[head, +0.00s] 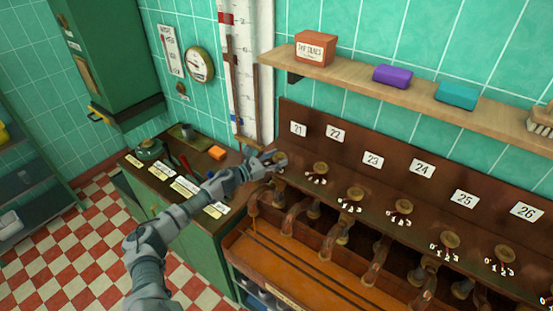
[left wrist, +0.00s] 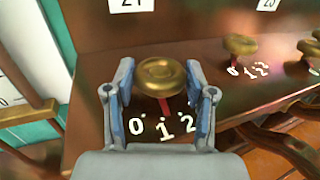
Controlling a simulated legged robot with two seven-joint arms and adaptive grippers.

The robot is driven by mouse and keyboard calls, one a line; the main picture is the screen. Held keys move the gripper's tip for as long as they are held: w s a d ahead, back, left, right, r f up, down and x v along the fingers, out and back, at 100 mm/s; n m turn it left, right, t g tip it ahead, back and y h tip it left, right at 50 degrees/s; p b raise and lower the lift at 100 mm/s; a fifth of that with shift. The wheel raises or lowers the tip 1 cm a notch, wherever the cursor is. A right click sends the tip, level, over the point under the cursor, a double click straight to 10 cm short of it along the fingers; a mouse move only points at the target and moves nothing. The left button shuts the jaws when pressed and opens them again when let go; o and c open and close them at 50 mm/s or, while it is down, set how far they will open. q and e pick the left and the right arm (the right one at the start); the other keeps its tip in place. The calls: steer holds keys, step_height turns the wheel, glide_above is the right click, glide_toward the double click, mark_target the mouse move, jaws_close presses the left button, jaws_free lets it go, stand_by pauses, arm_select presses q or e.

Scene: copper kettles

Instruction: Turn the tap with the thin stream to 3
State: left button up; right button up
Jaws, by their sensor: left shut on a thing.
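My left gripper (head: 275,160) is at the leftmost tap of the row, below the number plate 21 (head: 298,129). In the left wrist view its two fingers (left wrist: 161,85) are on either side of the round brass knob (left wrist: 162,72) and shut on it. A red pointer (left wrist: 165,106) under the knob points down toward the painted 1 and 2 (left wrist: 175,128). A 0 shows at the left; the 3 is hidden by the right finger. I cannot make out any stream of water. My right gripper is not in view.
More brass tap knobs (head: 355,193) run to the right, each with its own dial. Curved spouts (head: 295,217) hang below over a wooden trough (head: 285,258). A shelf (head: 400,85) with boxes is above.

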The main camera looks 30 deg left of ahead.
arm_select(q)
steer(key=shift+n+y, duration=0.3)
steer(key=shift+y, duration=0.1)
steer(key=shift+d+r+n+t+y+p, duration=0.1)
steer(key=shift+n+t+y+p, duration=0.4)
steer(key=shift+n+y, duration=0.5)
steer(key=n+y+p, duration=0.1)
steer(key=y, duration=0.1)
steer(key=shift+d+r+y, duration=0.1)
steer(key=shift+y, duration=0.2)
steer(key=n+y+p, duration=0.2)
steer(key=y, duration=0.1)
steer(key=shift+d+t, duration=0.1)
steer(key=shift+t, duration=0.2)
steer(key=shift+n+y+p, duration=1.1)
steer(key=shift+y+p, duration=0.1)
steer(key=shift+y, duration=0.6)
steer(key=o, duration=1.2)
steer(key=shift+c, duration=0.2)
steer(key=shift+f, duration=0.2)
